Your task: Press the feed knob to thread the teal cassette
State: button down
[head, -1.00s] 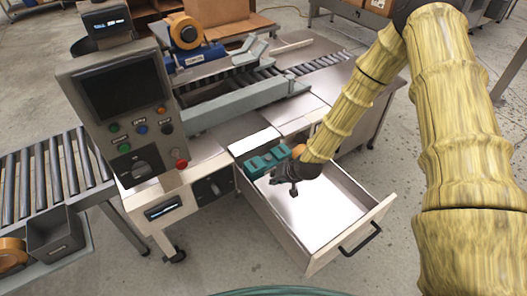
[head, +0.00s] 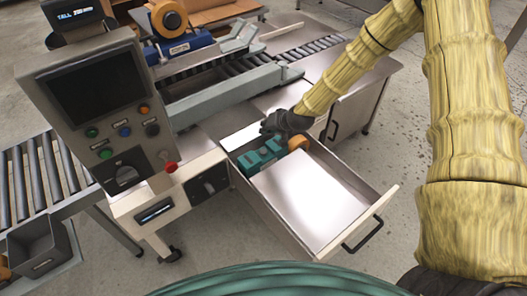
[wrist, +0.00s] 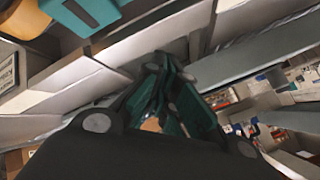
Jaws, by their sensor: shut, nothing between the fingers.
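The teal cassette (head: 262,160) sits in the far left end of the open drawer (head: 349,225), with an orange roll (head: 297,143) beside it. Part of the cassette shows at the top left of the wrist view (wrist: 85,12). My gripper (head: 268,128) is just beyond the cassette, near the drawer's back edge and the machine's metal top. In the wrist view its fingers (wrist: 170,100) are together and empty.
The control panel (head: 100,90) has several coloured buttons and a red button (head: 171,167) below. A roller conveyor (head: 225,75) runs behind, with a blue tape unit (head: 178,47). A grey bin (head: 38,244) stands at left. Most of the drawer floor is clear.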

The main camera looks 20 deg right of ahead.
aim_at(265, 150)
jog(key=shift+f+b, duration=2.6)
jog(key=shift+f, duration=1.75)
jog(key=shift+f, duration=0.15)
jog(key=shift+f+b, duration=0.3)
jog(key=shift+s+f+b, duration=0.1)
jog(key=shift+f+b, duration=0.45)
jog(key=shift+f, duration=0.3)
jog(key=shift+r, duration=0.2)
jog(key=shift+r+p, duration=0.75)
jog(key=shift+r, duration=0.35)
jog(key=shift+r, duration=0.1)
jog(key=shift+r+p, duration=1.45)
jog(key=shift+r, duration=0.95)
